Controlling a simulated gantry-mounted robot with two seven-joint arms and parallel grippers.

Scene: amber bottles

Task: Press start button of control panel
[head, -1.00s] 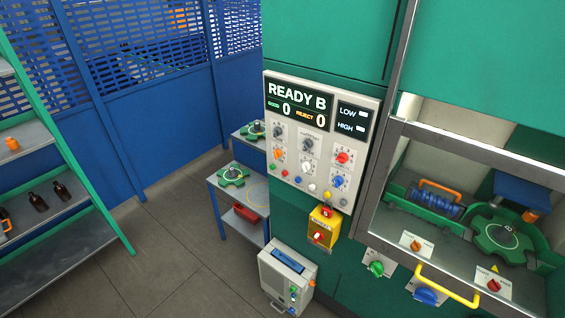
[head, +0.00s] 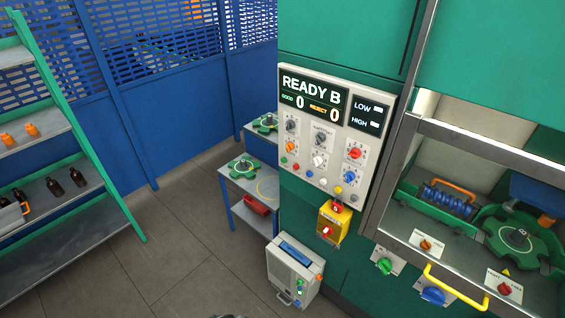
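The control panel (head: 335,140) is a light grey box on the green machine front, right of centre. Its screen (head: 312,95) reads READY B, GOOD 0 and REJECT 0, with LOW and HIGH beside it. Below are several knobs and a slanting row of small coloured buttons. A small green button (head: 284,160) is at the row's left end, beside a red one (head: 296,167). The button labels are too small to read, so I cannot tell which is start. Neither gripper is in view.
A yellow box with a red switch (head: 332,224) hangs under the panel. A grey case (head: 294,272) stands below on the floor. A yellow handle (head: 455,288) juts out at right. A shelf with bottles (head: 55,188) stands at left. The floor between is clear.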

